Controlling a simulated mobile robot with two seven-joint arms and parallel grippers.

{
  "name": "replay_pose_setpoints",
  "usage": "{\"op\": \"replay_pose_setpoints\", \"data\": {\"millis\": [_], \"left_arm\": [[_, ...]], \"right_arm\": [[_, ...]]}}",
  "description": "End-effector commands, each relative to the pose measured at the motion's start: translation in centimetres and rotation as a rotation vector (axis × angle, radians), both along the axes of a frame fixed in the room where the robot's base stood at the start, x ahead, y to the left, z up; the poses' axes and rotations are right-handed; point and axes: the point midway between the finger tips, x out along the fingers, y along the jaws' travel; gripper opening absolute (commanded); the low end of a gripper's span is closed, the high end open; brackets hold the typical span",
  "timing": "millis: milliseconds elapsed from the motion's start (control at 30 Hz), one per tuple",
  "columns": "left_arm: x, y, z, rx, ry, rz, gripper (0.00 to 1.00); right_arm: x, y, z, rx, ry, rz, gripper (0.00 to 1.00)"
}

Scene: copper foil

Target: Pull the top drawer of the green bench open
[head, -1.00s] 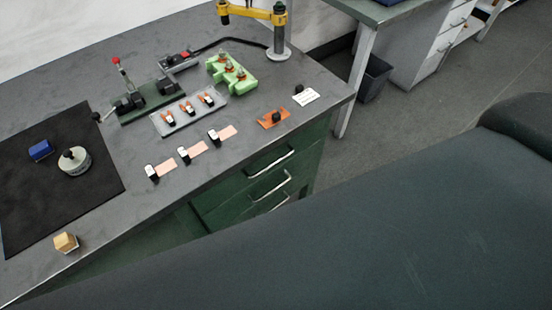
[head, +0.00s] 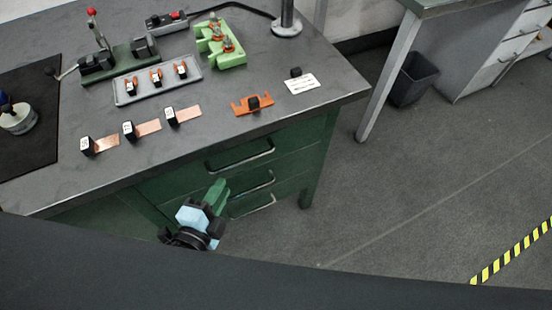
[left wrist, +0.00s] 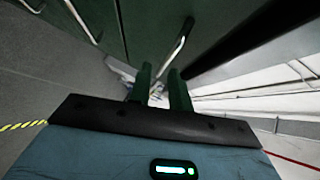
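The green bench (head: 318,150) has a stack of drawers in its front, all flush and shut. The top drawer (head: 205,162) has a metal bar handle (head: 240,158); lower handles show beneath it. My left gripper (head: 222,190) is in front of the drawers, below the top handle in the head view. In the left wrist view its two fingers (left wrist: 160,72) are apart with nothing between them. A bar handle (left wrist: 180,45), apparently the top one, lies just beyond the fingertips; contact cannot be told. My right gripper is in neither view.
The benchtop above holds a lever press (head: 110,55), a grey tray (head: 157,80), a green fixture (head: 220,45) and copper strips (head: 143,129). A second bench's leg (head: 388,80) and a dark bin (head: 412,80) stand right. Floor right of the drawers is clear.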

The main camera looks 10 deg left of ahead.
Motion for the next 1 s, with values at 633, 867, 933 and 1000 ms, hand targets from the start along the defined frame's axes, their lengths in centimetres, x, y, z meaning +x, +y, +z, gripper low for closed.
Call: {"op": "replay_pose_setpoints", "data": {"millis": [633, 867, 933, 1000], "left_arm": [[3.3, -0.8, 0.9, 0.064, -0.075, -0.023, 0.2], [6.4, -1.4, 0.4, 0.064, -0.074, -0.023, 0.2], [7.2, -1.6, 0.2, 0.064, -0.073, -0.023, 0.2], [7.7, -1.7, 0.0, 0.063, -0.071, -0.022, 0.2]], "right_arm": [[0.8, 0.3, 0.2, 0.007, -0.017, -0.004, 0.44], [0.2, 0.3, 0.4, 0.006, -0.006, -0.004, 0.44], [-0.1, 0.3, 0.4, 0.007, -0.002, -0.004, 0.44], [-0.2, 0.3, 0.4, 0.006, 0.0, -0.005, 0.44]]}}
